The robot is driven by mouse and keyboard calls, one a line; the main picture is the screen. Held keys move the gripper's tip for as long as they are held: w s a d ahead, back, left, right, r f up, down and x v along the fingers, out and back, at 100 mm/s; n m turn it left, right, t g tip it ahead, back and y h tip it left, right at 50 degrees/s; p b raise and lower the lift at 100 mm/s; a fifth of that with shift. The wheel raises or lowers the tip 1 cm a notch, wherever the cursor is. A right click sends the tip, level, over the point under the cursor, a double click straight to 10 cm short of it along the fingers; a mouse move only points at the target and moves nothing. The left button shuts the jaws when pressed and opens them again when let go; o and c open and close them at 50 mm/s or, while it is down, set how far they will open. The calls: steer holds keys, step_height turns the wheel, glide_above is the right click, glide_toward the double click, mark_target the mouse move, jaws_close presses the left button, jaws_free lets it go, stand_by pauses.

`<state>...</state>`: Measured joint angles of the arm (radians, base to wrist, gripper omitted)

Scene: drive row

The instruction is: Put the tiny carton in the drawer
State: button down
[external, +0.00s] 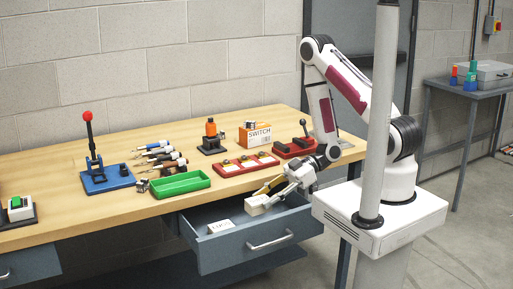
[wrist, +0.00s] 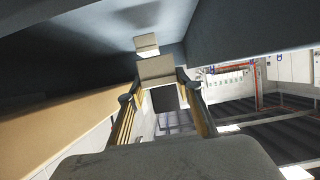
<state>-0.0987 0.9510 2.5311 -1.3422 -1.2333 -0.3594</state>
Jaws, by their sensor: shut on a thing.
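The tiny carton (external: 255,205), a small white box, is held in the fingertips of my gripper (external: 268,193), over the open drawer (external: 237,252). In the wrist view the carton (wrist: 156,69) sits between the two fingers of my gripper (wrist: 158,80), which touch its sides. The drawer is grey, with a silver handle, and is pulled out under the bench. I cannot tell whether the held carton touches the drawer floor. Another small white carton (external: 221,227) with dark print lies in the drawer near its front left; a second box also shows in the wrist view (wrist: 147,42).
A green tray (external: 180,184), red fixtures (external: 247,163), an orange switch box (external: 255,135), a red-knobbed lever press (external: 94,160) and several tools stand on the wooden bench (external: 60,208). The bench edge overhangs the drawer's back. A grey post (external: 379,110) stands at right.

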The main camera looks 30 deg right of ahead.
steer(key=shift+f, duration=0.75)
steer(key=shift+f, duration=1.8)
steer(key=shift+f, duration=0.55)
steer(key=shift+f, duration=0.15)
steer(key=c, duration=1.4)
jaws_free()
steer(key=shift+f, duration=0.1)
steer(key=shift+r, duration=0.25)
